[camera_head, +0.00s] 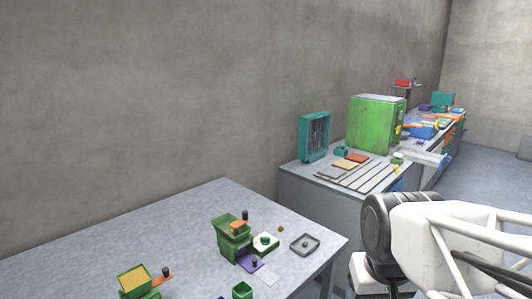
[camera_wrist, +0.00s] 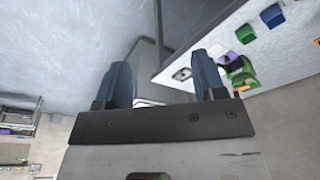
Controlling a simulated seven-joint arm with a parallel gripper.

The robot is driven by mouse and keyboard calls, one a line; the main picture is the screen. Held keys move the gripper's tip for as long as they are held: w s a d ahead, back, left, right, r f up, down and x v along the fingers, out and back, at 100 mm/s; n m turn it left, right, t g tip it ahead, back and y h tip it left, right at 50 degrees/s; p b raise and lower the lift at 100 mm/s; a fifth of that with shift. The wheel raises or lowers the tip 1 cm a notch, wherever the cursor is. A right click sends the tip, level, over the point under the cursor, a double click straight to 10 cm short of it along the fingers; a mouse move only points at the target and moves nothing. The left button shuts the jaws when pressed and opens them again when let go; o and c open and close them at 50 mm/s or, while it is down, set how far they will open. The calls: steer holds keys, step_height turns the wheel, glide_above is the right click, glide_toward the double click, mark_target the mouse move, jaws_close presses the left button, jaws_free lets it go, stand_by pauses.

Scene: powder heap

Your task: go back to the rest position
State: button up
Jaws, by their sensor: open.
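My gripper shows in the wrist view (camera_wrist: 160,82) with its two blue-grey fingers spread apart and nothing between them. It hangs off the edge of the near table, apart from the things on it. In the head view my white arm (camera_head: 450,245) comes in from the right, and the fingertips cannot be made out there. The near table (camera_head: 120,245) bears a green dispenser-like device (camera_head: 228,240) and a green holder with a yellow-orange top (camera_head: 135,280). No loose powder heap can be clearly made out.
A small grey tray (camera_head: 305,244), a white block with a green top (camera_head: 265,243) and a green cup (camera_head: 242,290) stand on the near table. A second bench behind holds a large green box (camera_head: 375,124) and a teal frame (camera_head: 315,137). Floor shows at right.

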steer(key=shift+s+d+f, duration=0.1)
steer(key=shift+s+f, duration=0.15)
steer(key=shift+s, duration=0.4)
steer(key=shift+s+d+f, duration=0.1)
steer(key=shift+s+f, duration=0.15)
steer(key=shift+s, duration=0.4)
